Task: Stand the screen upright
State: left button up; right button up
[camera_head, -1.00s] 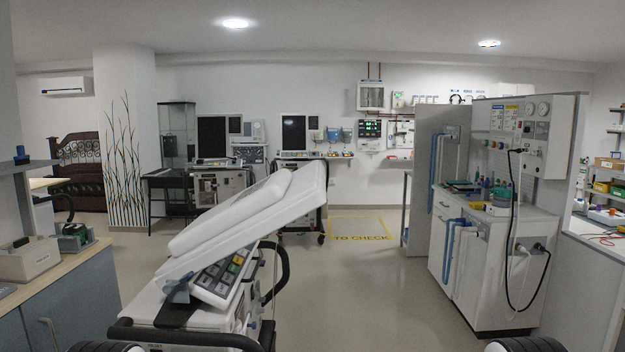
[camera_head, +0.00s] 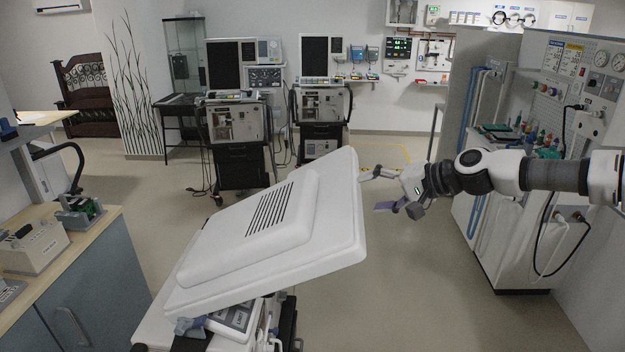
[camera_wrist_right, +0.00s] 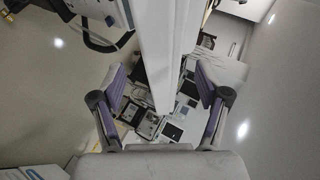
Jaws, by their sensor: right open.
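The screen (camera_head: 320,225) is a white panel tilted over the front cart, with its slotted back face toward me. Its low end is near the cart and its high end is at the upper right. Its front face is hidden. My right gripper (camera_head: 370,192) is open at the screen's right edge. In the right wrist view, the screen's edge (camera_wrist_right: 155,50) runs down the middle, in line with the gap between the open fingers (camera_wrist_right: 158,82). I cannot tell whether a finger touches it. My left gripper is out of view.
The cart's keypad (camera_head: 233,318) shows under the screen's low end. A wooden-topped counter (camera_head: 95,232) stands at left. Two ventilator carts (camera_head: 237,125) (camera_head: 322,105) stand behind. A gas-panel cabinet (camera_head: 490,240) stands at right. Floor between the screen and the cabinet is clear.

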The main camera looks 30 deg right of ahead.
aim_at(359, 197)
jog(key=a+b, duration=0.1)
jog(key=b, duration=0.1)
jog(key=a+f+b, duration=0.1)
jog(key=shift+s+b, duration=0.35)
jog(key=shift+b, duration=0.05)
jog(key=x, duration=0.1)
jog(key=b+x, duration=0.1)
jog(key=x, duration=0.1)
jog(key=d+x, duration=0.1)
jog(key=x, duration=0.1)
jog(key=shift+w+a+b, duration=0.1)
jog(key=shift+w+b, duration=0.25)
jog(key=shift+w, duration=0.15)
jog(key=shift+w+a+r, duration=0.1)
jog(key=shift+a+r, duration=0.05)
jog(key=shift+a, duration=0.25)
jog(key=shift+d, duration=0.1)
jog(key=shift+c, duration=0.7)
jog(key=shift+w, duration=0.1)
jog(key=c, duration=0.5)
grip_shut()
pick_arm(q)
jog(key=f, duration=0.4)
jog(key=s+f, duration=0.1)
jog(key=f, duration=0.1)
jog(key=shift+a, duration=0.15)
